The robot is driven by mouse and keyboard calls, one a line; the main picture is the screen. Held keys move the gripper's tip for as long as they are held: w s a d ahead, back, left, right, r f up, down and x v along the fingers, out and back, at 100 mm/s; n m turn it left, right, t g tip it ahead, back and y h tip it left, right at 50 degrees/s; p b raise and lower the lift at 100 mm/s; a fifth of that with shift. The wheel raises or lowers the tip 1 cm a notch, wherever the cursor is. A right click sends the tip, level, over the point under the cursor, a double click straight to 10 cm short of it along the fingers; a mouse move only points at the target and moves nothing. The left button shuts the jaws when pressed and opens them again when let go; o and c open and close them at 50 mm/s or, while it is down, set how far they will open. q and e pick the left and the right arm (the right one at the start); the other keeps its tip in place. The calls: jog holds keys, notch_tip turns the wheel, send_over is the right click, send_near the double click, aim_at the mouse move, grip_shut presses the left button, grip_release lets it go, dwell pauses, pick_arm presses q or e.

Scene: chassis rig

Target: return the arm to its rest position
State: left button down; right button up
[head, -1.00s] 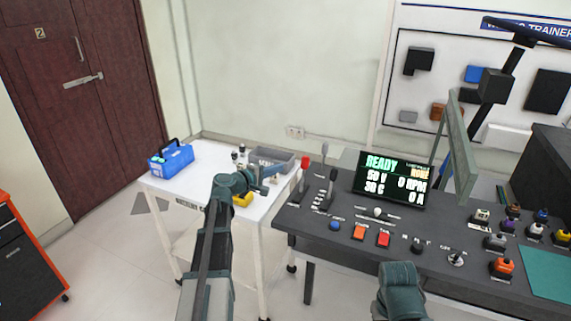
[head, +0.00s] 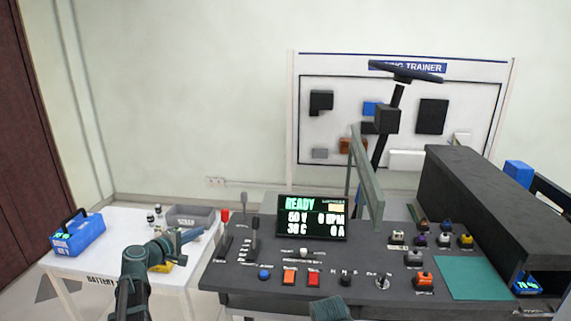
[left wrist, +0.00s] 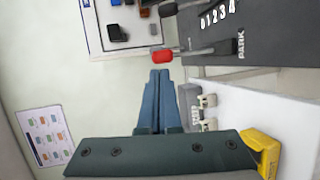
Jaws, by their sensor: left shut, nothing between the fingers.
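My left gripper (head: 196,235) is shut and empty. It is above the white table, in front of the grey bin (head: 190,216) and left of the console. In the left wrist view its blue fingers (left wrist: 160,76) lie together, with the red lever knob (left wrist: 161,56) just beyond their tips in the picture. I cannot tell whether they touch it. My left arm (head: 135,275) comes up from the bottom edge and is bent. Of my right arm, only a teal part (head: 330,309) shows at the bottom edge; its gripper is not in view.
The dark console (head: 240,280) has levers, buttons, a lit screen (head: 312,217) and a steering wheel (head: 405,72). Open floor shows at lower left.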

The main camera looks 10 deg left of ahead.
pick_arm(q)
jog(key=s+d+f+m+g+p, duration=0.1)
jog(key=s+d+f+m+g, duration=0.25)
jog(key=d, duration=0.55)
jog(key=s+d+f+m+g+h+p, duration=0.1)
jog(key=s+d+f+m+g, duration=0.2)
jog(key=d, duration=0.5)
jog(key=s+d+f+m+g+p, duration=0.1)
jog(key=s+d+f+m+g, duration=0.25)
jog(key=d, duration=0.55)
jog(key=s+d+m+g+y+p, duration=0.1)
jog(key=s+m+y, duration=0.3)
jog(key=s, duration=0.5)
jog(key=s+d+f+m+g+y+p, duration=0.1)
jog(key=s+d+m+g+y, duration=0.2)
jog(key=s, duration=0.7)
jog(key=shift+s+d+m+g+y, duration=0.15)
jog(key=shift+s+m+g+y, duration=0.15)
jog(key=shift+m+g+y, duration=0.15)
jog(key=shift+w, duration=0.1)
